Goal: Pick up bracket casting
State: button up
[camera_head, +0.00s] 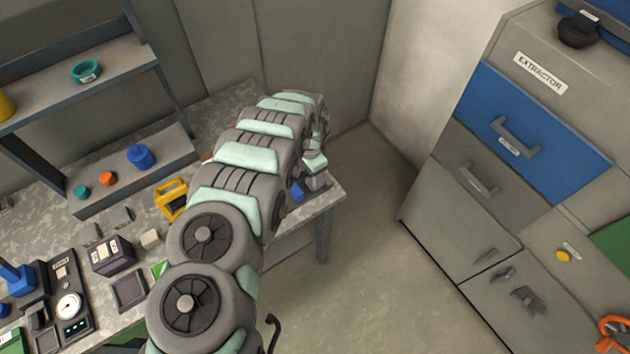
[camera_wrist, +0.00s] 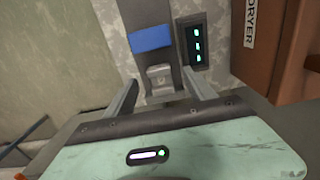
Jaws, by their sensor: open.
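In the wrist view my gripper (camera_wrist: 160,78) is open, with its two fingers spread apart. A small grey blocky piece (camera_wrist: 160,72) shows in the gap between the fingertips; it may be the bracket casting, but I cannot be sure. Neither finger clearly touches it. It sits on a dark grey strip in front of a blue block (camera_wrist: 152,38). In the head view my arm reaches to the right end of the workbench and hides much of that area. A blue piece (camera_head: 297,191) shows there beside the arm.
In the wrist view, a dark panel with green lights (camera_wrist: 195,42) stands close right of the fingers. A brown box marked DRYER (camera_wrist: 278,45) is farther right. In the head view, a yellow frame (camera_head: 171,198) is left of my arm. Open floor (camera_head: 370,240) separates bench and cabinets (camera_head: 455,200).

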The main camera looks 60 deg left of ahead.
aim_at(310, 182)
jog(key=shift+f, duration=1.7)
jog(key=shift+d, duration=0.1)
grip_shut()
